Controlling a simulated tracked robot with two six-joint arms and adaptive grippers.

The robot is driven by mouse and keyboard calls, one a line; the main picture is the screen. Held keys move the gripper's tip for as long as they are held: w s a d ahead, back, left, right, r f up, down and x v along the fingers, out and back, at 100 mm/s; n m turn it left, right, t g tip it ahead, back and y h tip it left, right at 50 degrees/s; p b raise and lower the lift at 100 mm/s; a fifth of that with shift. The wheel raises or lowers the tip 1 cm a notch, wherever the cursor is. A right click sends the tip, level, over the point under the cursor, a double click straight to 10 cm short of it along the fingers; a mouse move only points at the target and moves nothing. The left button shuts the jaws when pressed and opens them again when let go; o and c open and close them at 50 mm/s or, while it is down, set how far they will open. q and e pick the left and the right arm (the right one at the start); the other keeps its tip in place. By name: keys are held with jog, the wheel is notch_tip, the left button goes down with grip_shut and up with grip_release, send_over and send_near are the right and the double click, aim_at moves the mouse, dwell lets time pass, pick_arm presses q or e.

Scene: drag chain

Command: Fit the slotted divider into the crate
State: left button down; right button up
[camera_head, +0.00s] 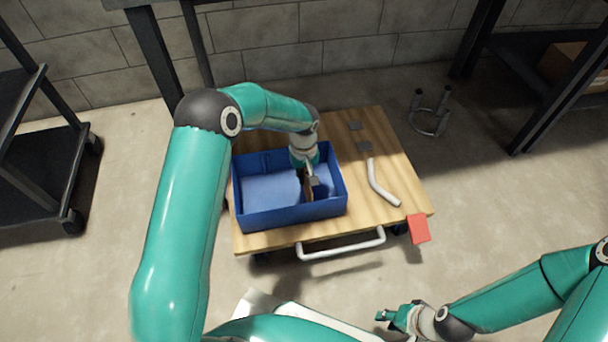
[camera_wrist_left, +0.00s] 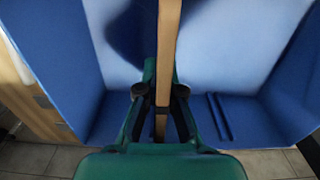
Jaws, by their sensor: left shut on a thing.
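The blue crate (camera_head: 290,214) sits open on the wooden top of a cart. My left gripper (camera_head: 309,181) reaches down into its right half and is shut on the slotted divider (camera_head: 307,190), a thin tan board held on edge. In the left wrist view the divider (camera_wrist_left: 168,40) runs up the picture between the fingers (camera_wrist_left: 162,95), over the pale crate floor. A pair of raised ribs (camera_wrist_left: 219,116) shows on a crate wall, to the right of the divider. Whether the divider touches the floor is hidden. My right gripper (camera_head: 386,315) is low at the right, away from the crate, its jaw opening unclear.
A red piece (camera_head: 418,229) is at the front right corner. A white handle (camera_head: 341,244) crosses the front. A metal stand (camera_head: 430,118) is on the floor.

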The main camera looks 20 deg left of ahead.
pick_arm(q)
jog(key=shift+f+b, duration=0.6)
jog(key=shift+f, duration=0.55)
jog(key=c, duration=1.2)
grip_release()
jog(key=shift+c, duration=0.2)
jog(key=shift+r, duration=0.15)
notch_tip(320, 180, up, 12)
jog(key=shift+f, duration=0.15)
